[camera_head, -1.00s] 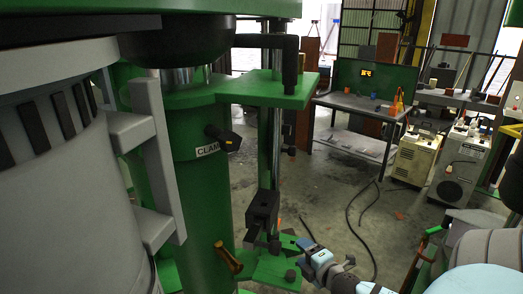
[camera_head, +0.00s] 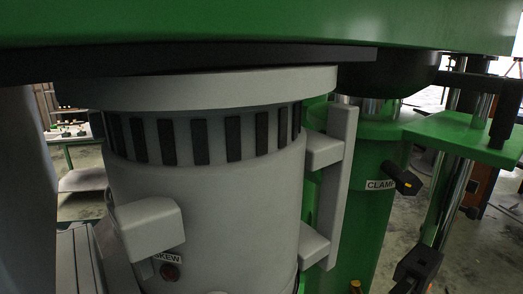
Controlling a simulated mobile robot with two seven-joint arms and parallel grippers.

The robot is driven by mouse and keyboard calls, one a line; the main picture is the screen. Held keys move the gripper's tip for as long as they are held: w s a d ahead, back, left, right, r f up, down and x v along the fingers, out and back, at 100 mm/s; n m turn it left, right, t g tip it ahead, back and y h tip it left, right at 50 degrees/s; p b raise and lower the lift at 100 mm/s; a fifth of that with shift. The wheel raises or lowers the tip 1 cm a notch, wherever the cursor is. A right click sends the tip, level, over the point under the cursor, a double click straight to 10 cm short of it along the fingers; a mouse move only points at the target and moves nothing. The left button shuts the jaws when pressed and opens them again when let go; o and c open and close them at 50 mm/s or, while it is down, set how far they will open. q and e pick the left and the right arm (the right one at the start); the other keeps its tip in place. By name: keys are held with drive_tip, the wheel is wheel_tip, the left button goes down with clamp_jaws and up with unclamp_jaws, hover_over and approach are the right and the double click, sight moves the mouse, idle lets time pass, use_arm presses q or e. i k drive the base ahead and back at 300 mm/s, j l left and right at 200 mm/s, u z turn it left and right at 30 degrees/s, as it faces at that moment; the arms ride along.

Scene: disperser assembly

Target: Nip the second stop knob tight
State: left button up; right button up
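A black block (camera_head: 418,264) sits low on the upright rod at the right, cut by the lower frame edge. A small dark knob (camera_head: 474,212) shows farther right, higher up. I cannot tell which of these, if either, is the second stop knob.
A large grey ribbed housing (camera_head: 215,205) with an upright grey handle (camera_head: 340,185) fills the middle. A green beam (camera_head: 250,25) spans the top. A green bracket plate (camera_head: 465,138) juts out at the right. A bench (camera_head: 85,180) stands behind at the left.

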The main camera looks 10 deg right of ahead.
sight(472, 187)
drive_tip(key=k+z, duration=0.15)
drive_tip(key=z, duration=0.3)
drive_tip(key=k+z, duration=0.15)
drive_tip(key=z, duration=0.35)
drive_tip(key=k+z, duration=0.15)
drive_tip(key=z, duration=0.3)
